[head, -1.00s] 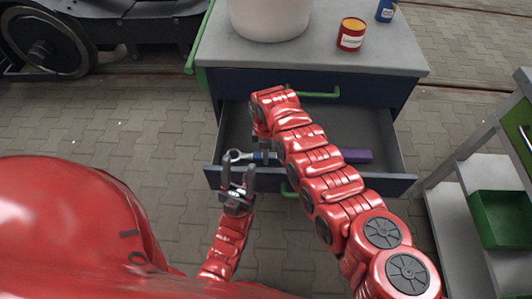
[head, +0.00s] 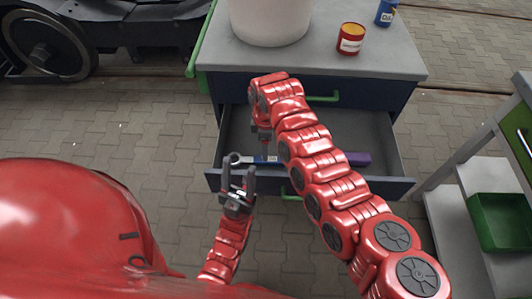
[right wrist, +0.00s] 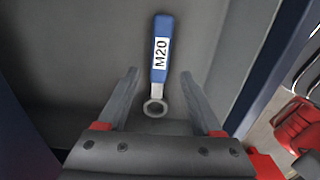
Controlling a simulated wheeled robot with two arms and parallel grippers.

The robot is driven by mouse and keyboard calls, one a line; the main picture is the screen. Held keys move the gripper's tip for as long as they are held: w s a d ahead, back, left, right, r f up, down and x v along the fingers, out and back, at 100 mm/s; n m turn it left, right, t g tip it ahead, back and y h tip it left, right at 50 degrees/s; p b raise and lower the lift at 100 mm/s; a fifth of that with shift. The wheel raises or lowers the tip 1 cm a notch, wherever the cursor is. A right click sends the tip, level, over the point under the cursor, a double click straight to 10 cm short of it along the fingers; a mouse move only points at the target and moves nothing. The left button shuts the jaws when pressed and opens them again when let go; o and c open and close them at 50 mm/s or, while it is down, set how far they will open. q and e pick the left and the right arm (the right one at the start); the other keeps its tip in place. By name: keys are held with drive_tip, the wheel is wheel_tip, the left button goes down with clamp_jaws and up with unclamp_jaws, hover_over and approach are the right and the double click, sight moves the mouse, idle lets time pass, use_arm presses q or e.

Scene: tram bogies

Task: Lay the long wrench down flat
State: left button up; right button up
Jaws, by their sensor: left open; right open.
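The wrench, with a blue handle marked M20 and a grey ring end, lies in the open drawer; its handle (right wrist: 161,78) and ring (right wrist: 155,107) show in the right wrist view. It looks flat on the grey drawer floor. In the head view its ring (head: 235,158) is near the drawer's front left, its handle partly hidden by my right arm. My right gripper (right wrist: 160,80) is open above the wrench, fingers apart on either side of it in the picture. My left gripper (head: 238,175) is open and empty at the drawer front, near the ring.
The drawer (head: 310,182) belongs to a dark blue cabinet with a grey top (head: 310,55). A white bucket (head: 270,20), a red can (head: 351,40) and a blue can (head: 386,12) stand on top. A purple block (head: 357,159) lies in the drawer. A shelf with a green bin (head: 500,222) is at right.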

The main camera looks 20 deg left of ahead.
wheel_tip(320, 180, up, 6)
drive_tip(key=shift+f, duration=0.1)
idle(0.5)
